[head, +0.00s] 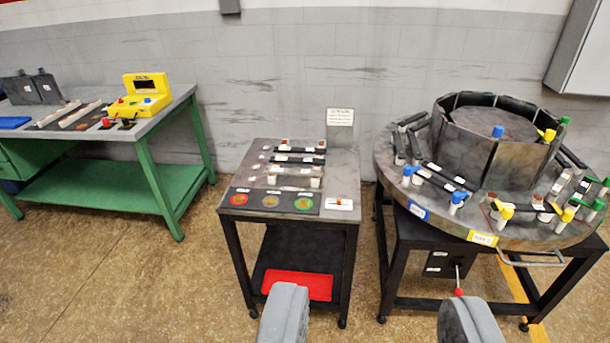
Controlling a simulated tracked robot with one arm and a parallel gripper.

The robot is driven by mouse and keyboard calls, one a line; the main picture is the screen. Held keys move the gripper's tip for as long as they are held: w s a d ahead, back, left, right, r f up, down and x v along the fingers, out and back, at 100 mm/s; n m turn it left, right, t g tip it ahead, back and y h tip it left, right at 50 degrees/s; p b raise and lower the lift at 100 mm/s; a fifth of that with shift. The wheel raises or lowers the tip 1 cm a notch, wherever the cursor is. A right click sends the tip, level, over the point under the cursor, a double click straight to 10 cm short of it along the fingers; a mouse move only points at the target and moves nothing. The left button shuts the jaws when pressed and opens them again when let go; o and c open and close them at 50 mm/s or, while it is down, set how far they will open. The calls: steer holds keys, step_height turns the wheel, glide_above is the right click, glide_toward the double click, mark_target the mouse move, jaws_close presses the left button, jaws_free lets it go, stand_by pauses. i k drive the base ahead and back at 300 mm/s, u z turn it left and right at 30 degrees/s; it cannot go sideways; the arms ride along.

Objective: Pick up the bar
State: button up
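Several bars lie across a small dark cart (335,213) in the middle of the view. Two dark bars (300,150) lie toward the back, and a paler bar (295,169) with white end blocks lies in front of them. I cannot tell which one the task means. My gripper (376,305) shows as two grey fingers at the bottom edge, wide apart with nothing between them.
A round furnace table (480,240) with dark bars and coloured clamps stands at right. A green workbench (110,193) with a yellow box (146,92) stands at left. A red tray (298,284) sits on the cart's lower shelf. Floor between bench and cart is clear.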

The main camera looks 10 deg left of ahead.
mark_target(268, 170)
steer(key=k, duration=0.6)
steer(key=u, duration=0.5)
steer(key=i, duration=2.1)
steer(key=z, duration=0.5)
